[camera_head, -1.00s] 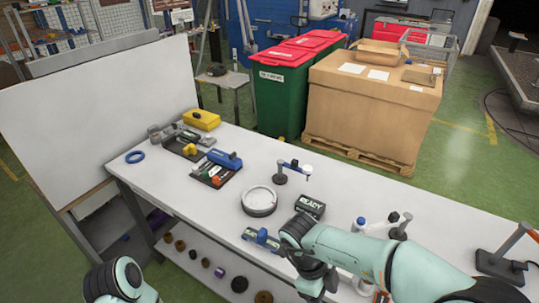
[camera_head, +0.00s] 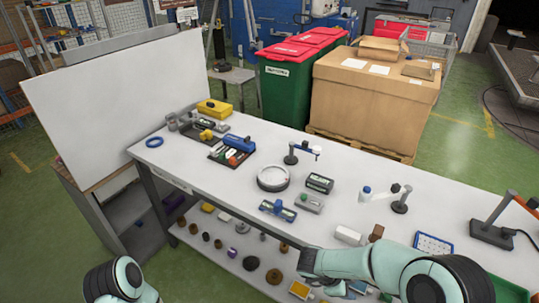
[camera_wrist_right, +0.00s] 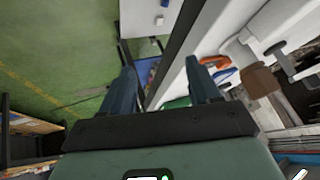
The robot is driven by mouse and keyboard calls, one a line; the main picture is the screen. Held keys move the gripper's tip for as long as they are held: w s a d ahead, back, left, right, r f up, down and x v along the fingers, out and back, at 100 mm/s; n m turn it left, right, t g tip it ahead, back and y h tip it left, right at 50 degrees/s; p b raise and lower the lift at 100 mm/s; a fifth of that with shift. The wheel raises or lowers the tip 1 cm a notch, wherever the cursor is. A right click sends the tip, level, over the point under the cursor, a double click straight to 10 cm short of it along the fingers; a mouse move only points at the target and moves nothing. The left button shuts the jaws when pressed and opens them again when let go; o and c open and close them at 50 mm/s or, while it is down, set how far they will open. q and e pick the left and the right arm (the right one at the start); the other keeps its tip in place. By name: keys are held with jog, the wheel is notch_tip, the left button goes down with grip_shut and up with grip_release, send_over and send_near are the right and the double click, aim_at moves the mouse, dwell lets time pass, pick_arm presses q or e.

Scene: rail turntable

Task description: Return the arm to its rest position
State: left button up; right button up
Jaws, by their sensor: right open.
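My right arm (camera_head: 385,265) comes in from the lower right of the head view, bent at the table's front edge. Its gripper is hard to make out there. In the right wrist view my right gripper (camera_wrist_right: 160,68) has its two dark fingers apart and nothing between them. Past the fingers I see green floor, the table's edge and some items. A teal and black part of my left arm (camera_head: 121,281) shows at the lower left of the head view. My left gripper is out of view.
The white table (camera_head: 225,188) carries a round turntable (camera_head: 273,178), a black box (camera_head: 320,184), a blue device (camera_head: 278,210), a small stand (camera_head: 291,158) and a yellow box (camera_head: 214,109). A lower shelf holds several rings and knobs. A white board (camera_head: 125,95) stands at the left.

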notch_tip(320, 180, down, 17)
jog(key=s+a+n+t+y, duration=0.1)
jog(key=s+n+t+y, duration=0.2)
jog(key=n, duration=0.7)
jog(key=s+a+f+n+g+y, duration=0.2)
jog(key=s+a+f+n+y, duration=0.1)
jog(key=s, duration=0.5)
jog(key=s+a+f+n+g+y, duration=0.2)
jog(key=s+a+f+n+y, duration=0.1)
jog(key=s, duration=0.5)
jog(key=a+f+y, duration=0.1)
jog(key=a+y, duration=0.1)
jog(key=shift+s+a+f+n+g, duration=0.25)
jog(key=shift+a+f+n+g, duration=0.1)
jog(key=shift+a+n+g, duration=0.05)
